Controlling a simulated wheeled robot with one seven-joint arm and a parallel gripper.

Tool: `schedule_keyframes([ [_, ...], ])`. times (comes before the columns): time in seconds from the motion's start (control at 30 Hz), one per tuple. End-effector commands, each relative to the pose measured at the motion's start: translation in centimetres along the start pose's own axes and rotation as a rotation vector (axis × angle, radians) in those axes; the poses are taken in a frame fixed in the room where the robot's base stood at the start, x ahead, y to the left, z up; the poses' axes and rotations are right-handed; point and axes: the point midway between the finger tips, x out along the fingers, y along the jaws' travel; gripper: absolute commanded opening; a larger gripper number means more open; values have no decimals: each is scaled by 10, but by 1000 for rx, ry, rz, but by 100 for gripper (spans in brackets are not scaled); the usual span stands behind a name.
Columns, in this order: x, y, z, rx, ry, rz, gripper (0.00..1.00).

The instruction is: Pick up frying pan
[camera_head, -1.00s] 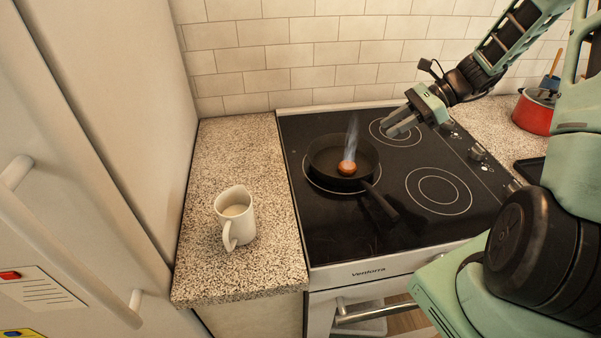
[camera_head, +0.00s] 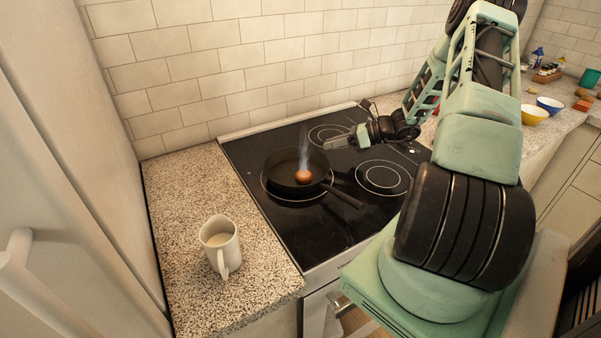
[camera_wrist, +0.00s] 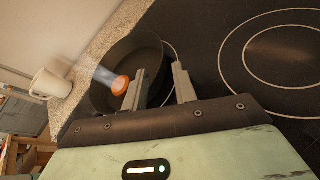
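A black frying pan (camera_head: 283,184) sits on the left burner of the black glass stove, its handle (camera_head: 345,198) pointing toward the front right. A round orange-brown item (camera_head: 303,176) lies in it with pale smoke rising. My gripper (camera_head: 331,143) is above the stovetop, behind and to the right of the pan, apart from it. In the wrist view the two fingers of my gripper (camera_wrist: 158,88) are spread with a gap between them, and the pan (camera_wrist: 104,92) shows beyond them. The handle is not clearly visible in the wrist view.
A white mug (camera_head: 220,246) stands on the speckled counter (camera_head: 185,200) left of the stove. A tiled wall (camera_head: 230,70) is behind. Yellow (camera_head: 534,114) and blue (camera_head: 551,105) bowls stand on the far right counter. The stove's right burners are clear.

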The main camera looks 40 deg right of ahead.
Motion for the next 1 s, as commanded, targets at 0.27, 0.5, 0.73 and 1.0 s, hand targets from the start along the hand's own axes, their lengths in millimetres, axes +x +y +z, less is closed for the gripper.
schedule_keyframes([
  [0.27,34,0,0,0,1,1,28],
  [0.5,59,1,4,1,1,4,28],
  [0.73,86,-1,1,-1,1,1,28],
  [1.0,88,-2,0,-1,1,0,25],
])
